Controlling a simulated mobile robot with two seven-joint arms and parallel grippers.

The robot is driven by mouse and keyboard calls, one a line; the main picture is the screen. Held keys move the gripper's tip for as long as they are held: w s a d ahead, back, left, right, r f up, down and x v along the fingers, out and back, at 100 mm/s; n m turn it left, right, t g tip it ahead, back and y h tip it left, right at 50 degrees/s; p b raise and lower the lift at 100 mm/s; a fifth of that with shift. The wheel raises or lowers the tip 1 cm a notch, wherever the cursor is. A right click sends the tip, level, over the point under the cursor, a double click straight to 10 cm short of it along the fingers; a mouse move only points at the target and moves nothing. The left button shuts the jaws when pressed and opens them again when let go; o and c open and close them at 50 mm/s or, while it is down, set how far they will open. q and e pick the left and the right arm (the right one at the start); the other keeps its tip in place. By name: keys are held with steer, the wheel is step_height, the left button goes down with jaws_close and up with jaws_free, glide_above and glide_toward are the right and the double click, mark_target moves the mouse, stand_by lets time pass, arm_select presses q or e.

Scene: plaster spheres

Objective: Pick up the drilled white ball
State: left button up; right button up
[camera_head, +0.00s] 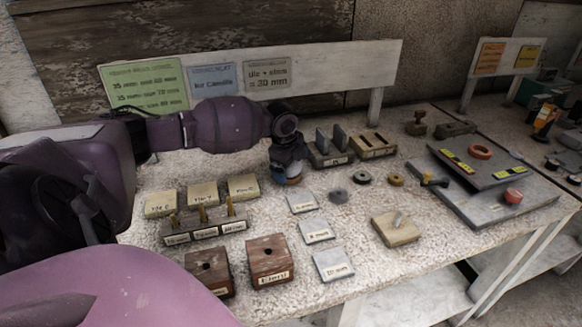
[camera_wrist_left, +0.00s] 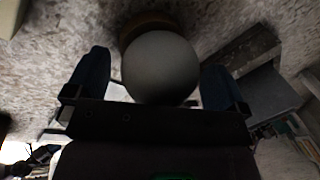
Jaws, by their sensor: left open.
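My left gripper (camera_head: 288,168) points down over the middle of the bench, behind the small white cards. Its jaws are open. In the left wrist view a plain grey-white ball (camera_wrist_left: 160,68) sits between the two dark fingers, with a gap to the left finger; whether the right finger touches it, I cannot tell. The ball rests at a brownish round stand (camera_wrist_left: 143,22). No drilled hole shows on the side I see. In the head view the gripper mostly hides the ball. My right gripper is not in view.
Slotted blocks (camera_head: 331,150) stand close behind and right of the gripper. Labelled tan blocks (camera_head: 202,193) stand to its left. Brown drilled blocks (camera_head: 269,259) are at the front. A grey board (camera_head: 482,166) with rings lies at right. A sign board (camera_head: 330,65) runs along the back.

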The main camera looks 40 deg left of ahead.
arm_select(q)
steer(key=shift+r, duration=0.1)
steer(key=c, duration=1.1)
